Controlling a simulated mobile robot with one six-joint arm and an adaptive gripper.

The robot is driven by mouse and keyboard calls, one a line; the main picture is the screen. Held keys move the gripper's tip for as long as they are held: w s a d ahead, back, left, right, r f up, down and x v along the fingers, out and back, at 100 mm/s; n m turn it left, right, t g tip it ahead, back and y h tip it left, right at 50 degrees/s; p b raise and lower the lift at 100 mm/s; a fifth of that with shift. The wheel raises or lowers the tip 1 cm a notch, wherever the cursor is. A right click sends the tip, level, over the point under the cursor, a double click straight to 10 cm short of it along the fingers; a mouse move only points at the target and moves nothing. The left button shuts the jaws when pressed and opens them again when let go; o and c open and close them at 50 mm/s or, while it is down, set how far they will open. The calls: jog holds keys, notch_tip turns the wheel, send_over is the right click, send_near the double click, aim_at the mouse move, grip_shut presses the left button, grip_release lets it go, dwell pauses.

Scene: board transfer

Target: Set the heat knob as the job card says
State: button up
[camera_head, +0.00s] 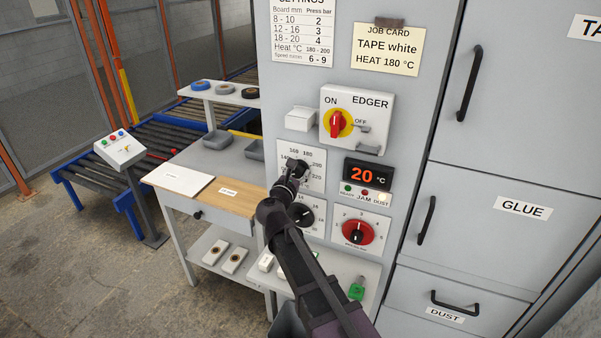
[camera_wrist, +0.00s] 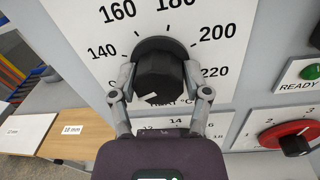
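The heat knob (camera_wrist: 160,75) is black and round, on a white dial plate (camera_wrist: 105,45) marked from 140 to 220. A small white mark shows at the knob's lower left, away from the 180 at the top. My gripper (camera_wrist: 160,82) has one finger on each side of the knob, and both fingertips appear to touch it. In the head view my gripper (camera_head: 293,175) covers most of the knob. The job card (camera_head: 387,48) reads TAPE white, HEAT 180 °C. The display (camera_head: 367,175) reads 20 °C.
A red knob (camera_head: 356,231) sits right of and below the heat dial. Above are the EDGER switch (camera_head: 338,124) and a bracket (camera_head: 299,119). A bench (camera_head: 232,197) with labelled boards stands left. Cabinet handles (camera_head: 469,85) stick out at right.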

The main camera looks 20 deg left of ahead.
jog(key=c, duration=0.3)
jog(key=shift+o, duration=0.2)
jog(key=shift+d, duration=0.2)
jog(key=shift+a, duration=0.15)
jog(key=shift+c, duration=0.2)
